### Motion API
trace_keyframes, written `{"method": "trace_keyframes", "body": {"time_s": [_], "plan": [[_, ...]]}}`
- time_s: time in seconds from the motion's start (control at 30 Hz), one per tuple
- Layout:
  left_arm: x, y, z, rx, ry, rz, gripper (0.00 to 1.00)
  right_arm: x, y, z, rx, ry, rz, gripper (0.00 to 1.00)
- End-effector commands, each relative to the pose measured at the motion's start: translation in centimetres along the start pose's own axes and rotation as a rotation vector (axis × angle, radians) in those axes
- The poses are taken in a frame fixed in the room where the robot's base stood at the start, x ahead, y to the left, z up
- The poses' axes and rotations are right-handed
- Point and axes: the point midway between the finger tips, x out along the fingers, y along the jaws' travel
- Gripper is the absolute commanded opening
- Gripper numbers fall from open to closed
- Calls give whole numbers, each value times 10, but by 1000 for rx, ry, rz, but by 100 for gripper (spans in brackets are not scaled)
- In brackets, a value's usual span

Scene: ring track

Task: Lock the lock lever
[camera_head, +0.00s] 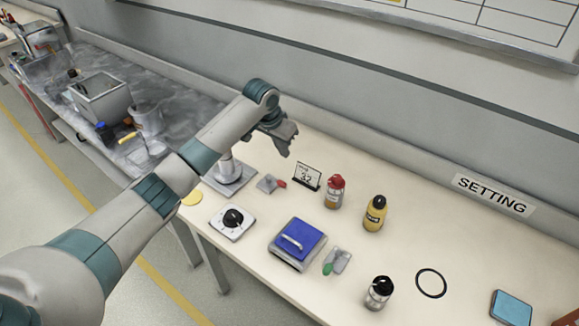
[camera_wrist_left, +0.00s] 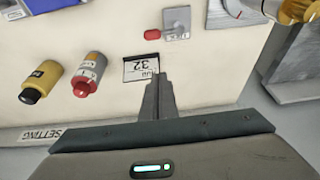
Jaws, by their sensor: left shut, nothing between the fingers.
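A small grey plate with a red-tipped lever (camera_head: 270,183) lies on the white bench, its red tip pointing right. It also shows at the top of the left wrist view (camera_wrist_left: 176,24), red tip to the left. A second grey plate with a green-tipped lever (camera_head: 340,260) lies nearer the front, its tip toward lower left. I see no label telling which is the lock lever. My left gripper (camera_head: 287,151) is shut and empty, above the bench behind the red-tipped lever. Its closed fingers (camera_wrist_left: 158,97) show beside the number card. My right gripper is not in view.
A number card (camera_head: 307,177) reading 32 stands beside the red-tipped lever. A red-capped bottle (camera_head: 334,192) and a yellow bottle (camera_head: 375,213) stand right of it. A dial (camera_head: 232,221) and a blue-topped box with a handle (camera_head: 297,243) are in front.

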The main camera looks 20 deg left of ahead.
Motion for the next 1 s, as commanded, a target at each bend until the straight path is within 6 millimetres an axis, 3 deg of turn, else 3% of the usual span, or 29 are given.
{"method": "trace_keyframes", "body": {"time_s": [0.33,0.57,0.77,1.0], "plan": [[-2,5,-2,6,0,5,0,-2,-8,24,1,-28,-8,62],[3,5,-2,5,-1,5,0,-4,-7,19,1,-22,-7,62],[21,5,-2,5,-3,5,0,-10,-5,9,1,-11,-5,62],[55,5,-2,3,-3,5,0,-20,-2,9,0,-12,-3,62]]}}
